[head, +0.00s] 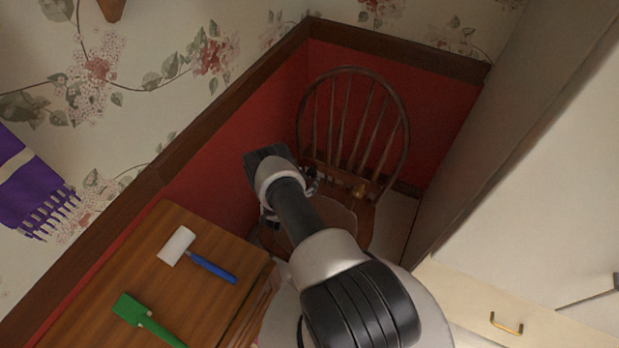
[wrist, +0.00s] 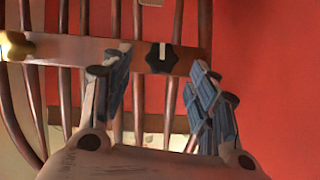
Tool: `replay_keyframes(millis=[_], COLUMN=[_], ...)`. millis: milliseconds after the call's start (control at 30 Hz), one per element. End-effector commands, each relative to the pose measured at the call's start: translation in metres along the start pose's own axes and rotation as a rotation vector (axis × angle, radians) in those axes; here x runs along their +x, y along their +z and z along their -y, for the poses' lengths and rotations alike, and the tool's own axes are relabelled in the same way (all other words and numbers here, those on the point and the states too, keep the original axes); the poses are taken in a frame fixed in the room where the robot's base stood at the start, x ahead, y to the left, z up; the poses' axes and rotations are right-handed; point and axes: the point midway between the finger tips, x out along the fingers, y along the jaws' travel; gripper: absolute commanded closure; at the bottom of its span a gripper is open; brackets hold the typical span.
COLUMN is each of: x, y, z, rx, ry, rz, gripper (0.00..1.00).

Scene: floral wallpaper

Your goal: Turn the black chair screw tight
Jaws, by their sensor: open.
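The wooden chair (head: 405,125) stands in the red-walled corner in the head view. A flat wooden crossbar runs across its spindles. The black chair screw (wrist: 162,58) has a lobed knob and sits on that crossbar in the wrist view. My gripper (wrist: 162,78) is open, with one finger to the left and one to the right of the knob in the picture. I see no clear contact, and cannot tell how far the fingertips are from the knob in depth. In the head view my arm hides much of the seat, and I cannot make out the screw.
A brass-coloured knob (wrist: 15,46) is on the same crossbar to the left; the head view shows it too (head: 360,189). A wooden table (head: 100,275) at lower left holds a white-headed blue mallet (head: 212,268) and a green tool (head: 130,308). Pale cabinets stand at right.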

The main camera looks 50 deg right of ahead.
Motion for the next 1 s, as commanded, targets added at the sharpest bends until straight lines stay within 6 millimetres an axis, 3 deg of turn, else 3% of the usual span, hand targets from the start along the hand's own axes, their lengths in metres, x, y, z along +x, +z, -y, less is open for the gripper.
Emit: replay_keyframes(millis=[100, 233, 633, 1000], x=[0.022, 0.036, 0.043, 0.043], y=[0.002, 0.001, -0.001, 0.000], z=[-0.001, 0.000, 0.001, 0.001], rx=[0.003, 0.001, -0.002, -0.001], ry=[0.002, 0.000, -0.001, -0.001], rz=[-0.002, 0.000, 0.000, 0.001], gripper=[0.46, 0.46, 0.46, 0.70])
